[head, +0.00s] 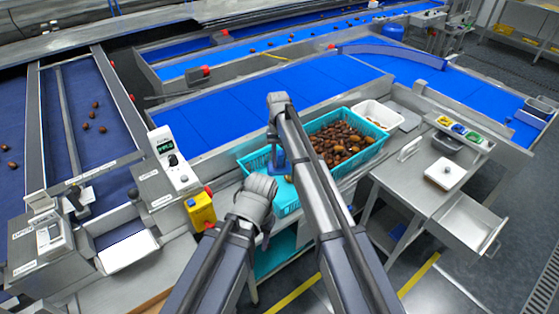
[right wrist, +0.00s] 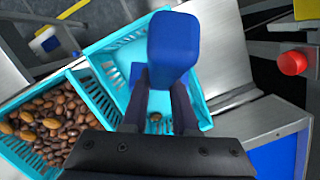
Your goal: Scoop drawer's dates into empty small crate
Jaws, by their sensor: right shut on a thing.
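My right gripper (right wrist: 160,90) is shut on a blue scoop (right wrist: 174,48), seen in the right wrist view. The scoop (head: 279,160) also shows in the head view, over a small teal crate (head: 288,200). In the right wrist view this crate (right wrist: 200,95) looks nearly empty, with one date (right wrist: 155,117) on its floor; the gripper hides part of it. A teal crate full of brown dates (head: 345,142) stands right beside it. An open drawer (head: 468,222) at the right looks empty. My left gripper (head: 262,215) hangs left of the small crate; its fingers are unclear.
A white tub (head: 376,114) stands behind the full crate. A yellow box with a red button (head: 201,209) stands left of the small crate. A blue conveyor (head: 270,95) runs behind. A steel side table (head: 425,180) carries a white lidded container (head: 444,176).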

